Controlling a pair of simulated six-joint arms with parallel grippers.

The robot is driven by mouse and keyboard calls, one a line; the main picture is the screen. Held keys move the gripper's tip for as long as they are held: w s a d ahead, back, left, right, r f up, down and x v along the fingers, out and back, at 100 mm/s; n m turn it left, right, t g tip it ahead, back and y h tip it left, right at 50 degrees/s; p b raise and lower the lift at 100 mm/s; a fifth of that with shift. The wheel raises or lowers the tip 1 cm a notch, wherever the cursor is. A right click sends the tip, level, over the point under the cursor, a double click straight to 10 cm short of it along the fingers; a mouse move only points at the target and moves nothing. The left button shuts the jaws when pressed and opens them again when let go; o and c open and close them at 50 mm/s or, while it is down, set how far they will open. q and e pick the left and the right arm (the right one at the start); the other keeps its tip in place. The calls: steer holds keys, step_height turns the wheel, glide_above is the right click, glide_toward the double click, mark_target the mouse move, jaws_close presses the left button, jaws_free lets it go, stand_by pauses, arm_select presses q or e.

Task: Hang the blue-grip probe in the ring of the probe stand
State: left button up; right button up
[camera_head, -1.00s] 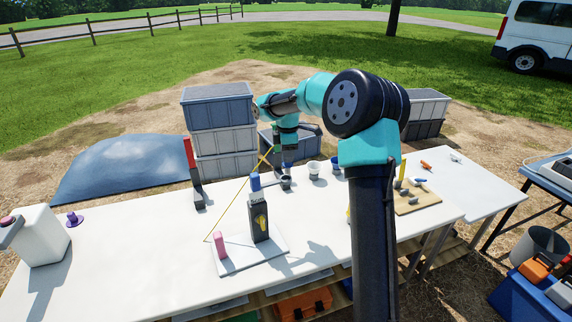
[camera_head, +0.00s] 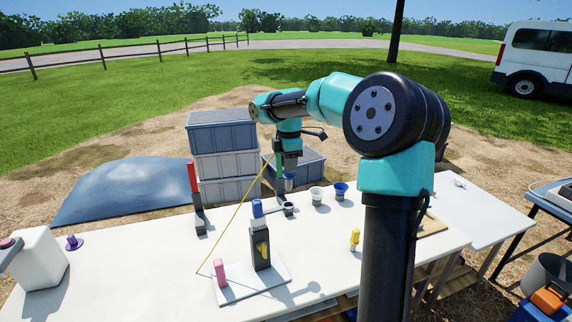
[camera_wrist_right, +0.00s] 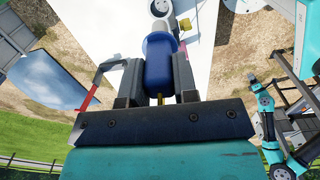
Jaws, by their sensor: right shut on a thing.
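The blue-grip probe (camera_wrist_right: 158,62) is held upright between the jaws of my right gripper (camera_wrist_right: 155,82) in the right wrist view. In the head view, my right gripper (camera_head: 288,166) is over the table, with the blue grip (camera_head: 289,183) just below it. A yellow cord runs from there down to the left. A dark ring or cup (camera_head: 288,209) is directly under the grip, apart from it. A dark post with a blue top (camera_head: 257,210) stands left of it; I cannot tell whether they join. The probe's lower end is hard to make out. My left gripper is not in view.
A red-topped upright (camera_head: 193,180) stands to the left. A white cup (camera_head: 316,194) and a blue cup (camera_head: 340,189) are to the right. The left part of the white table (camera_head: 130,270) is mostly clear.

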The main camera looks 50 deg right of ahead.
mark_target(288, 190)
steer(key=shift+f, duration=0.25)
steer(key=shift+f, duration=4.9)
steer(key=shift+f, duration=0.3)
steer(key=o, duration=1)
step_height(288, 190, up, 18)
steer(key=shift+f, duration=0.25)
